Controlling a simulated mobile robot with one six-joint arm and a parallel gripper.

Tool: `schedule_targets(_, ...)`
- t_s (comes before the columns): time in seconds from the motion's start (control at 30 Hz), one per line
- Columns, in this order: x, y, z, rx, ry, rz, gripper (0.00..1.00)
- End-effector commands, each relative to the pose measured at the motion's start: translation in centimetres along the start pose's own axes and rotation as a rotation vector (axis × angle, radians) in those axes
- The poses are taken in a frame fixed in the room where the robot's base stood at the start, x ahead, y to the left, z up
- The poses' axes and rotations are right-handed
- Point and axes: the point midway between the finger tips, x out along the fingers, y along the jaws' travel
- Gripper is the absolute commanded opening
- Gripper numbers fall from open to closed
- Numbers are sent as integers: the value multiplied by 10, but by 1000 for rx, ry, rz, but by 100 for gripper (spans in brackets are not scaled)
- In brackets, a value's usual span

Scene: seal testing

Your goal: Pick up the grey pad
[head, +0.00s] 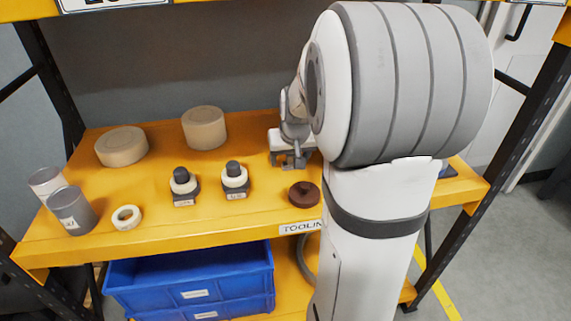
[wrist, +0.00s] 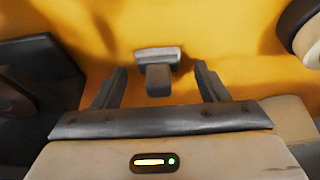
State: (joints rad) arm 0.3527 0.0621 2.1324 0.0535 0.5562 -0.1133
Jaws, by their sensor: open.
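A small grey piece (wrist: 158,54), which looks like the grey pad, sits on the yellow shelf surface in the wrist view. It has a pale flat top edge and a darker block on its near side. My gripper (wrist: 160,78) is open, with one finger on each side of the piece and a gap to both. Nothing is held. In the head view my gripper (head: 290,158) is low over the shelf, pointing down, partly beside my large arm link. There the pad cannot be told apart from the grey fingers.
The yellow shelf (head: 150,232) also bears two beige discs (head: 204,128), two black-knobbed pieces with white rings (head: 234,176), a brown round piece (head: 304,194), a white ring (head: 126,217) and two cups (head: 72,210). Blue bins (head: 190,280) are below. Dark posts stand at the sides.

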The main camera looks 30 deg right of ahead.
Motion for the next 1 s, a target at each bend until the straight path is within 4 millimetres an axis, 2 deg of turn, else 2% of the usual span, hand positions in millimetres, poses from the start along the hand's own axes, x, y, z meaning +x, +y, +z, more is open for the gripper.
schedule_targets(0.1,-1,0,0,0,0,0,67)
schedule_targets(0.7,-1,0,0,0,0,0,19)
schedule_targets(1.0,-8,0,-3,0,2,0,18)
